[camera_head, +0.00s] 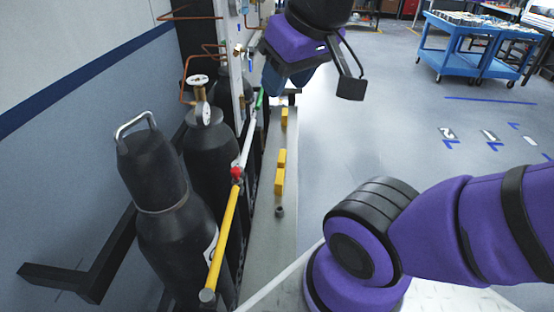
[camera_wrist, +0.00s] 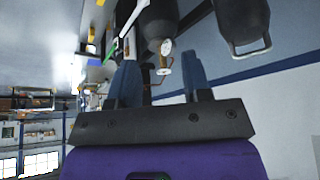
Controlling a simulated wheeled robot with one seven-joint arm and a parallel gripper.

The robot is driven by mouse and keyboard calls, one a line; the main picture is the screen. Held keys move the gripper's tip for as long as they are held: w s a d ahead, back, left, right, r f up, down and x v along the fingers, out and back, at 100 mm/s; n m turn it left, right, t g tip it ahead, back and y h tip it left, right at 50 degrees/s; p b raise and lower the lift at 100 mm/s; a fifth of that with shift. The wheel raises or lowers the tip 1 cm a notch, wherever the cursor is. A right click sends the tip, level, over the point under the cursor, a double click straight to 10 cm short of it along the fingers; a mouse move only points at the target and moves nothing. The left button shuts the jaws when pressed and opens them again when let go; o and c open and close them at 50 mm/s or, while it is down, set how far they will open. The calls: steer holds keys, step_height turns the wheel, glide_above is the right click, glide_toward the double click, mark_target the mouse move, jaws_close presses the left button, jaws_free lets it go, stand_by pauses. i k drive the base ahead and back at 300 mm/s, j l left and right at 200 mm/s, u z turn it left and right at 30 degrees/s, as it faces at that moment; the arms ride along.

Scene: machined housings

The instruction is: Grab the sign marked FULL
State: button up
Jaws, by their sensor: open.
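No lettering reading FULL is legible in either view. Small yellow blocks or tags lie in a row on a grey ledge (camera_head: 262,225): a far one (camera_head: 284,117), a middle one (camera_head: 281,158) and a near one (camera_head: 278,181). I cannot tell whether any of them is the sign. My gripper (camera_head: 284,84) is at the top centre of the head view, above the far end of the ledge. In the wrist view my gripper (camera_wrist: 160,68) has its two blue fingers apart, with nothing held between them. A pressure gauge (camera_wrist: 166,47) shows beyond the fingers.
Black gas cylinders (camera_head: 165,225) stand along the left wall, with gauges (camera_head: 198,80) and copper pipes. A yellow bar (camera_head: 222,238) with a red fitting runs between cylinders and ledge. Blue carts (camera_head: 470,50) stand back right; open floor lies between.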

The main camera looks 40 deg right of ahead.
mark_target(282, 160)
steer(key=k+l, duration=0.1)
steer(key=l, duration=0.15)
steer(key=l+u, duration=0.15)
steer(key=l, duration=0.35)
steer(key=k+l+u, duration=0.15)
steer(key=l, duration=0.4)
steer(key=i+l, duration=0.1)
steer(key=l, duration=0.15)
steer(key=i+l+u, duration=0.1)
steer(key=l, duration=0.1)
